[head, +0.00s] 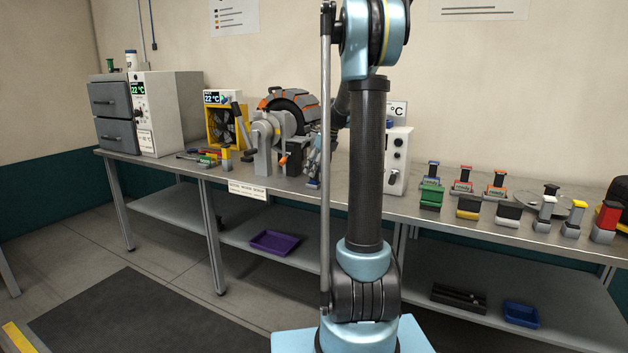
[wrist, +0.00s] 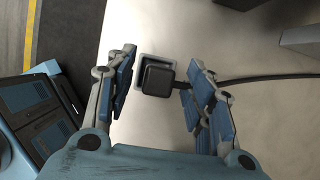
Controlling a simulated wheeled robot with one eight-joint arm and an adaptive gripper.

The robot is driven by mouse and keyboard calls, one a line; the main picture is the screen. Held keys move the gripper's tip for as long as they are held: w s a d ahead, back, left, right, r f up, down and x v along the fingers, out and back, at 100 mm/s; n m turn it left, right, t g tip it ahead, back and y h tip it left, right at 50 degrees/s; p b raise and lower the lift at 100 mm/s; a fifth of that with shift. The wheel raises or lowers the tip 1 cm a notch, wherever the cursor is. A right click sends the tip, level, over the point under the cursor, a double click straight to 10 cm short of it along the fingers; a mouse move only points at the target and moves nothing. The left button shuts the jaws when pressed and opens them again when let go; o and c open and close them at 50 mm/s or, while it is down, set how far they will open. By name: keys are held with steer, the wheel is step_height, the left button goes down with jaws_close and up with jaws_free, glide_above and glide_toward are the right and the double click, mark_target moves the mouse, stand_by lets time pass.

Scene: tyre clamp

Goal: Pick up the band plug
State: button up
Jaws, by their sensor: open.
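In the wrist view a dark, squarish block, which I take for the band plug (wrist: 158,79), shows between my gripper's fingers, with a grey rim around its far side. A black cable (wrist: 268,79) leads off to the right from beside it. My gripper (wrist: 163,88) is open, with blue-padded fingers on the left and right of the plug; a gap shows on the left, and contact on the right is unclear. In the head view my gripper (head: 318,162) is low over the bench front, partly hidden by my arm; the plug is not clear there.
The tyre clamp machine (head: 283,125) stands left of my gripper on the bench (head: 240,181). A white instrument box (head: 397,160) stands close on the right. Coloured blocks and stamps (head: 467,207) line the bench farther right. A yellow fan box (head: 226,127) stands left.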

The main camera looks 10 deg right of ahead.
steer(key=shift+a+f, duration=0.1)
steer(key=shift+f, duration=0.15)
steer(key=shift+c, duration=0.5)
jaws_close()
